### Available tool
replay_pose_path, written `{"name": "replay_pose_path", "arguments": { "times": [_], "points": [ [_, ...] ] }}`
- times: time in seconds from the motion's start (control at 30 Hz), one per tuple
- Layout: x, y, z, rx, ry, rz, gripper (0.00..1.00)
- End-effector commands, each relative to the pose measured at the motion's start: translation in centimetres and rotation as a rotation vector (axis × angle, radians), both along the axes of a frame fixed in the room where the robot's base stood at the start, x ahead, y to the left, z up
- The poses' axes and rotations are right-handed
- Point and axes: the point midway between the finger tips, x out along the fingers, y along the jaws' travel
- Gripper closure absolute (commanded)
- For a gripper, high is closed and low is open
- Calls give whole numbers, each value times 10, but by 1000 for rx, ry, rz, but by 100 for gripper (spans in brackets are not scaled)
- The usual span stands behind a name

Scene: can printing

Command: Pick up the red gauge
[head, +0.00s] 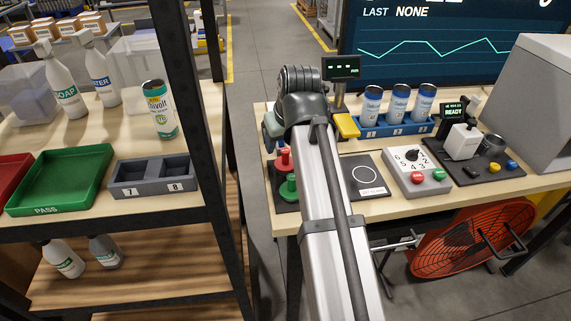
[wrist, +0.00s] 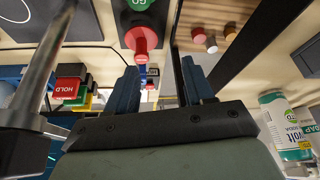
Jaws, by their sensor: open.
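The red gauge (head: 284,158) stands upright on a dark base, with the green gauge (head: 288,187) beside it on the near side. In the wrist view the red gauge (wrist: 140,40) shows at the top, left of centre, and the green gauge (wrist: 139,5), lettered GO, is cut off by the top edge. My gripper (wrist: 158,66) is open with nothing between its fingers. The red gauge appears just beyond the left fingertip. In the head view my arm hides most of the gripper.
A control box (head: 415,172) with red and green buttons stands to the right. A dark shelf post (head: 180,60) rises to the left, beside shelves with a green tray (head: 62,177) and a Tivolt can (head: 160,110).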

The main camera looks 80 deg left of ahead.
Motion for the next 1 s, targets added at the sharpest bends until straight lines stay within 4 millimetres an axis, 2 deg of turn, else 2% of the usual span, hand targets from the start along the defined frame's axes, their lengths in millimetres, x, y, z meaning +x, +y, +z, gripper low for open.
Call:
{"name": "replay_pose_path", "arguments": {
  "times": [0.03,0.1,0.33,0.47,0.8,1.0],
  "points": [
    [10,16,8,-4,-1,-2,48],
    [19,26,13,-9,-3,-1,48],
    [31,38,16,-16,-4,1,48],
    [30,41,5,-17,-4,1,48],
    [25,58,-39,-17,-3,2,48],
    [24,61,-48,-15,-3,1,48]
  ]
}}
